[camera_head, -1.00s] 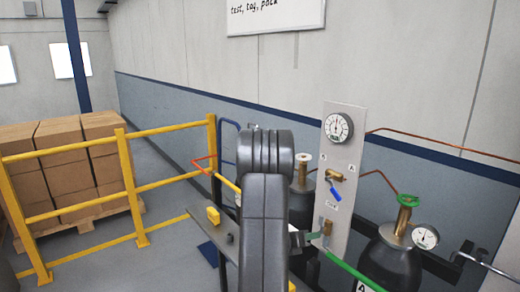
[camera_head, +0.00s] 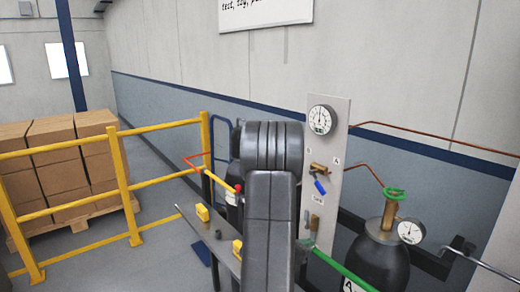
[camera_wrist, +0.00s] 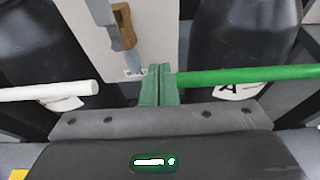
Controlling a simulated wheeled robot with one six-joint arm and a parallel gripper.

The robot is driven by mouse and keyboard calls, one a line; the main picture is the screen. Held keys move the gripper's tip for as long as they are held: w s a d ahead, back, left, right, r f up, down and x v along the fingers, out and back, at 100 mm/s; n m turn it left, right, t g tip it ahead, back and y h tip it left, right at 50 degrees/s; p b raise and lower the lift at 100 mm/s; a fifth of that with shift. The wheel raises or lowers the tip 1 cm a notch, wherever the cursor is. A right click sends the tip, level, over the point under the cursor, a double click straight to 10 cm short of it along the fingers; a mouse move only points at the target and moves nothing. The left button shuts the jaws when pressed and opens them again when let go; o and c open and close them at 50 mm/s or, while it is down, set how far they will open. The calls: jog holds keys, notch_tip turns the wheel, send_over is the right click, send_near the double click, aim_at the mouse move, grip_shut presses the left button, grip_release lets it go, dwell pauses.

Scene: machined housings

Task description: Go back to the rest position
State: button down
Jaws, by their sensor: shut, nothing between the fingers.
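My gripper (camera_wrist: 160,85) shows in the wrist view as two green fingers pressed together, with nothing between them. It points at the lower part of the pale panel (camera_wrist: 165,30), beside a brass fitting (camera_wrist: 122,25). In the head view my black arm stands in the middle and hides most of the gripper. The panel (camera_head: 325,170) there carries a round gauge (camera_head: 322,119) and a valve with a blue handle (camera_head: 320,187). I cannot tell the gap between the fingertips and the panel.
A white rod (camera_wrist: 45,91) reaches in from the left. Yellow railings (camera_head: 125,185) and boxes on a pallet (camera_head: 70,165) stand at left.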

jog(key=v, duration=0.6)
jog(key=shift+s+a+b, duration=0.15)
jog(key=shift+a+b, duration=0.25)
jog(key=shift+r, duration=0.1)
